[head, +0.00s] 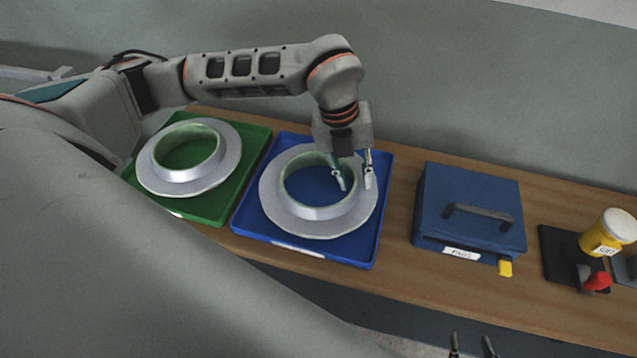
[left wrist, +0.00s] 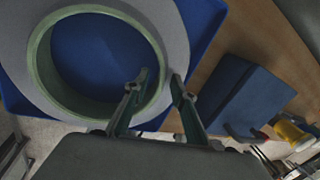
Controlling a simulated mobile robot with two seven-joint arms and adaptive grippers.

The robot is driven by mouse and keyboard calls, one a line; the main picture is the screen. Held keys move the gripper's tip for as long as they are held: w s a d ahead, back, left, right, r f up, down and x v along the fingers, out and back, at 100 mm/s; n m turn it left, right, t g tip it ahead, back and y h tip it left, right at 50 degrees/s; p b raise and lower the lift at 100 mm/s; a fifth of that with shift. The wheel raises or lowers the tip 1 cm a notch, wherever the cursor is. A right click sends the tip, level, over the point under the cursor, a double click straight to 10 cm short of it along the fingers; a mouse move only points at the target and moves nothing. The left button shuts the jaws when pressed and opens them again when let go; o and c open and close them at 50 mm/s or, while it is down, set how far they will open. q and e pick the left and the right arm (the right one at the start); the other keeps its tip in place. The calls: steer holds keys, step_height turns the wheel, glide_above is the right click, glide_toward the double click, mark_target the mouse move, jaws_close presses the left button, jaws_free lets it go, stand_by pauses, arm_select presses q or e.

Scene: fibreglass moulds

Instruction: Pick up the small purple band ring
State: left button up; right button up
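I see no clearly purple ring. A pale grey flanged ring (head: 319,226) with a greenish inner wall lies in the blue tray (head: 364,250); it also shows in the left wrist view (left wrist: 72,108). A similar flanged ring (head: 212,181) lies in the green tray (head: 254,146). My left gripper (head: 354,178) is open, pointing down at the right side of the ring in the blue tray. In the left wrist view its fingertips (left wrist: 160,78) straddle the raised wall, one over the opening, one over the flange. Contact cannot be told. My right gripper (head: 472,345) is open and empty at the bottom edge.
A blue box (head: 472,190) with a dark handle, a label and a yellow tab stands right of the blue tray. Further right are a black plate (head: 560,255), a yellow jar with a white lid (head: 607,235) and a red-tipped item (head: 597,281). A wall runs behind the wooden bench.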

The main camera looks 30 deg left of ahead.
arm_select(q)
jaws_close()
steer(key=shift+r, duration=0.2)
